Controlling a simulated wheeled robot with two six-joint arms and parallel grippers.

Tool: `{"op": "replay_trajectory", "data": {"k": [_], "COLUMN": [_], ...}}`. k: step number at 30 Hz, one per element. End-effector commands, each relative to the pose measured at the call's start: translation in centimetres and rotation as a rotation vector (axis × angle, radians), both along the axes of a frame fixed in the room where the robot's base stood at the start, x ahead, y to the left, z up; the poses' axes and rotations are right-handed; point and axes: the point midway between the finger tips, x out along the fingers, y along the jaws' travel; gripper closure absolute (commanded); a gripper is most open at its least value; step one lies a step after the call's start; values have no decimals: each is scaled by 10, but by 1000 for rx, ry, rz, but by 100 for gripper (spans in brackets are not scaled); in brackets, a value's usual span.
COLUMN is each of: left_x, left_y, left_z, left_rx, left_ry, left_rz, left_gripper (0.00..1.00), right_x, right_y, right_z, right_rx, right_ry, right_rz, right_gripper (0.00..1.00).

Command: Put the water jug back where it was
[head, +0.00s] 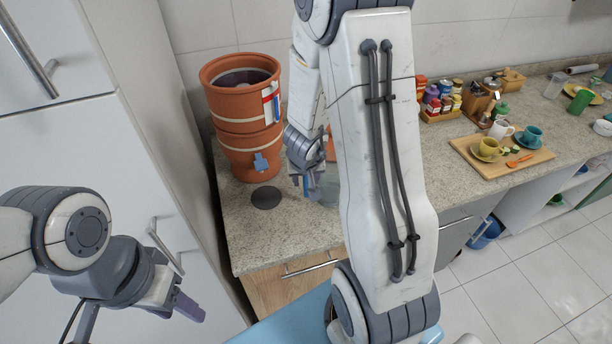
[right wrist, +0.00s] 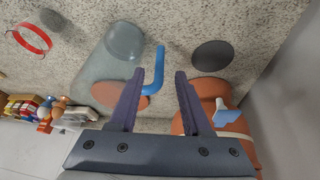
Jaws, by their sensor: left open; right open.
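The water jug is clear with a blue handle (right wrist: 157,68). In the right wrist view its see-through body (right wrist: 92,62) stands on the counter; in the head view only a strip (head: 328,190) shows beside my right arm. My right gripper (head: 304,184) is open at the jug. In the wrist view its fingertips (right wrist: 160,74) are around or just short of the handle, not closed on it. A dark round mat (head: 266,198) lies bare on the counter in front of the terracotta water filter (head: 240,150) with its blue tap (head: 261,162). My left gripper (head: 188,304) is open and empty, away from the counter.
A tall white cabinet (head: 80,170) stands left of the counter (head: 300,240). Further right are a spice rack (head: 438,108) and a wooden board (head: 530,158) with cups. A red-ringed item (right wrist: 30,40) and a terracotta piece (right wrist: 112,94) show in the wrist view.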

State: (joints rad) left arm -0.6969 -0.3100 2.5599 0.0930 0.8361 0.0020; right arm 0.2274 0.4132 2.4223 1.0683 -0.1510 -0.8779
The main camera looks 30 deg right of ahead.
Motion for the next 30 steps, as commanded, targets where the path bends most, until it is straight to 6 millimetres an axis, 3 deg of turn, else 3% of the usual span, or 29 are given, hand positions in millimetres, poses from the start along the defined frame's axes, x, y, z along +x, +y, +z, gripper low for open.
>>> {"op": "replay_trajectory", "data": {"k": [1,4,14,17,20,21,23,25,27,30], "left_x": [0,0,0,0,0,0,0,0,0,0], "left_y": [0,0,0,0,0,0,0,0,0,0], "left_z": [13,20,25,25,25,25,25,25,25,25], "left_rx": [0,0,0,0,0,0,0,0,0,0], "left_ry": [0,0,0,0,0,0,0,0,0,0], "left_rz": [0,1,0,0,0,0,0,0,0,0], "left_gripper": [50,50,50,50,50,50,50,50,50,50], "right_x": [-3,-7,-10,-2,-3,-13,-40,-83,-127,-174], "right_y": [2,5,14,49,121,156,205,245,264,267], "right_z": [14,24,34,46,71,84,102,120,133,146], "right_rx": [0,0,9,57,155,199,256,286,275,212], "right_ry": [0,0,-5,-30,-43,-33,9,87,174,276], "right_rz": [1,0,17,110,299,396,551,719,855,985], "right_gripper": [52,52,52,52,52,52,52,52,52,52]}}
